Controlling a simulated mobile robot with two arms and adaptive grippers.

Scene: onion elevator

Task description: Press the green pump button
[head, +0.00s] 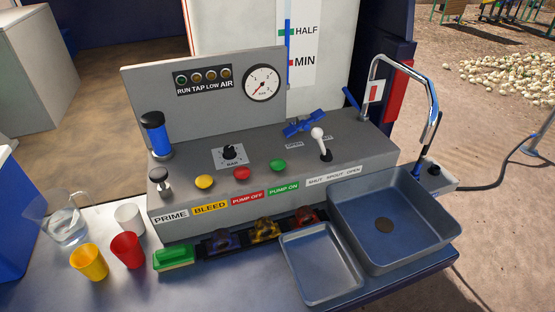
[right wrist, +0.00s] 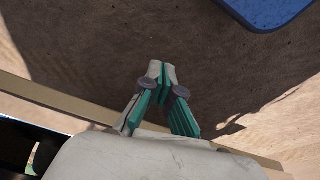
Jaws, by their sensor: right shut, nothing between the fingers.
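The green pump button (head: 277,166) is a round green knob on the sloped grey console (head: 330,157), above the green "PUMP ON" label (head: 284,188). The red button (head: 242,173) sits just left of it, above the "PUMP OFF" label, and the yellow button (head: 204,182) is further left, above "BLEED". Nothing covers the green button. Neither gripper shows in the head view. In the right wrist view my right gripper (right wrist: 162,72) is shut and empty, its fingertips together over bare brown ground, away from the console.
A white-knobbed lever (head: 318,133) and blue valve handle (head: 304,126) stand right of the green button. A sink (head: 395,205) with a tall tap and a shallow tray (head: 321,264) are at the right. Cups, a jug (head: 66,224) and a green sponge (head: 173,258) lie front left.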

